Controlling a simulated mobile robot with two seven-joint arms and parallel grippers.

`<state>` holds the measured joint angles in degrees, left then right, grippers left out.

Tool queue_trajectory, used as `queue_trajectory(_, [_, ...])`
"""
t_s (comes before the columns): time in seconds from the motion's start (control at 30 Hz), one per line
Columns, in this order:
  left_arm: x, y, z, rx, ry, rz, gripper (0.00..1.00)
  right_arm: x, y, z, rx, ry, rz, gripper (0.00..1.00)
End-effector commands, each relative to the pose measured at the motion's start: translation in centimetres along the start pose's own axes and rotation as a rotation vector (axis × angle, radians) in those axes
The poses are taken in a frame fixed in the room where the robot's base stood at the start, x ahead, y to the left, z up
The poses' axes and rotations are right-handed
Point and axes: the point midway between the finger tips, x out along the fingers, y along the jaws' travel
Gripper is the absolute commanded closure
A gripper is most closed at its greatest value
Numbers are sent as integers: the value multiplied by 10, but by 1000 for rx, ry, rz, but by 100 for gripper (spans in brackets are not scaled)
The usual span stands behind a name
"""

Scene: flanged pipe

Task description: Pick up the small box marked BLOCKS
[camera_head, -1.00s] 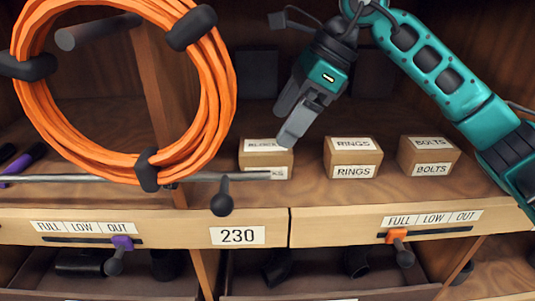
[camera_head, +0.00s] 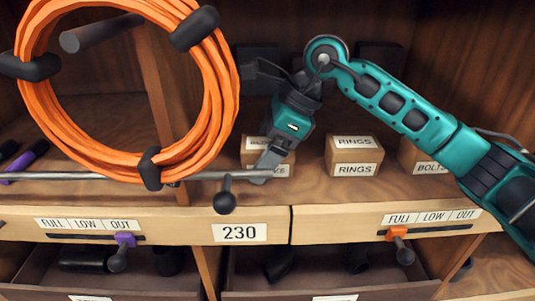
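The small box marked BLOCKS (camera_head: 251,158) sits on the shelf, left of the RINGS box. My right gripper (camera_head: 263,174) is in front of it and hides much of its front and right side, with part of its label. The fingers point down and left; they look close together, and I cannot tell whether they touch the box or have anything between them. A grey horizontal rod crosses in front of the box's lower edge. My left gripper is not in view.
The RINGS box (camera_head: 354,156) and the BOLTS box (camera_head: 420,158) stand to the right, the latter partly behind my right arm. An orange cable coil (camera_head: 215,90) hangs at the left. The rod (camera_head: 100,177) ends in a black knob (camera_head: 226,203).

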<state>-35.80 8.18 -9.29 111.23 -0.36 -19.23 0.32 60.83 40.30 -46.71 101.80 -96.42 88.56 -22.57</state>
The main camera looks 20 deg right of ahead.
Motion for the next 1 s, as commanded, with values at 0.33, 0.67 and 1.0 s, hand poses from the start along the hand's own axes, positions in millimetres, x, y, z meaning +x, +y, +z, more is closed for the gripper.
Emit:
queue_trajectory(0.33, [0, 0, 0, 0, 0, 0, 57, -1, 0, 0, 0, 0, -1, 43])
queue_trajectory(0.67, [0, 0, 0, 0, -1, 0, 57, -1, 0, 0, 0, 0, -1, 74])
queue_trajectory(1.0, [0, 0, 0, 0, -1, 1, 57, -11, -1, 7, -2, -4, -5, 74])
